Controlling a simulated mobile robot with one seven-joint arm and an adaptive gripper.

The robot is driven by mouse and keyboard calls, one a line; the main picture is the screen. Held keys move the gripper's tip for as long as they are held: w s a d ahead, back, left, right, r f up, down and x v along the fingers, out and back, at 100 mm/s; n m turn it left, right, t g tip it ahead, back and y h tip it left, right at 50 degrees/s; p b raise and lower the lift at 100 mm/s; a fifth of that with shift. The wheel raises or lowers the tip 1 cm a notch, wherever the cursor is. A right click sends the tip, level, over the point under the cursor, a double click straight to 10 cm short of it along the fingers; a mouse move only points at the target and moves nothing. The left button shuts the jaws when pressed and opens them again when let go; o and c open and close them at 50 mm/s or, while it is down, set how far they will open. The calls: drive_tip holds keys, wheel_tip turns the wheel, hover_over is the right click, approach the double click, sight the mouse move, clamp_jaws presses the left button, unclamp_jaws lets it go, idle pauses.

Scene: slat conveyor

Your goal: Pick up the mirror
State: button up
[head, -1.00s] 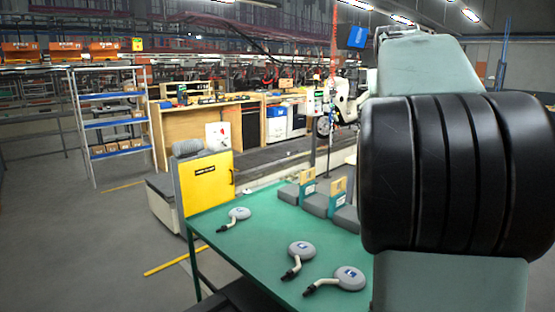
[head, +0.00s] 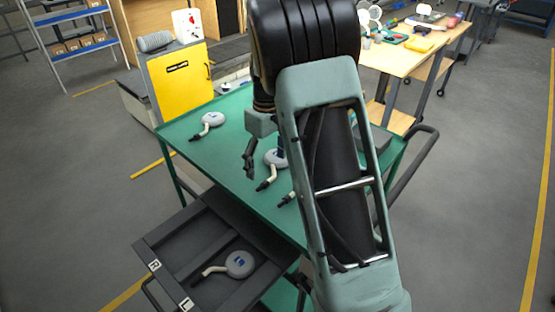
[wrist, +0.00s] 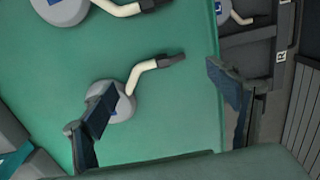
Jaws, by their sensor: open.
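Round grey mirrors with bent cream stems and dark ends lie on the green table. In the head view one lies at the far left (head: 212,119), one near the middle (head: 275,159), and a third is mostly hidden by my arm. Another mirror (head: 240,263) lies in the dark drawer (head: 190,296). My gripper (head: 250,160) hangs above the table between the left and middle mirrors. In the wrist view my open gripper (wrist: 160,92) has one finger overlapping a mirror (wrist: 124,106), its stem reaching between the fingers. I see no contact. A second mirror (wrist: 62,8) is cut off above.
The drawer carries R and L labels and shows at right in the wrist view (wrist: 260,38). A yellow panel (head: 180,85) stands at the table's far left. A wooden bench (head: 400,60) with parts stands behind. Bare green table (head: 225,155) surrounds the left mirror.

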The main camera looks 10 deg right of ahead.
sight(266, 181)
drive_tip(key=shift+a+f+p, duration=0.1)
drive_tip(key=shift+f+p, duration=0.4)
drive_tip(key=shift+f, duration=2.6)
drive_tip(key=shift+c, duration=0.7)
drive_tip(key=c, duration=1.6)
drive_tip(key=shift+r, duration=0.1)
drive_tip(key=shift+c, duration=0.2)
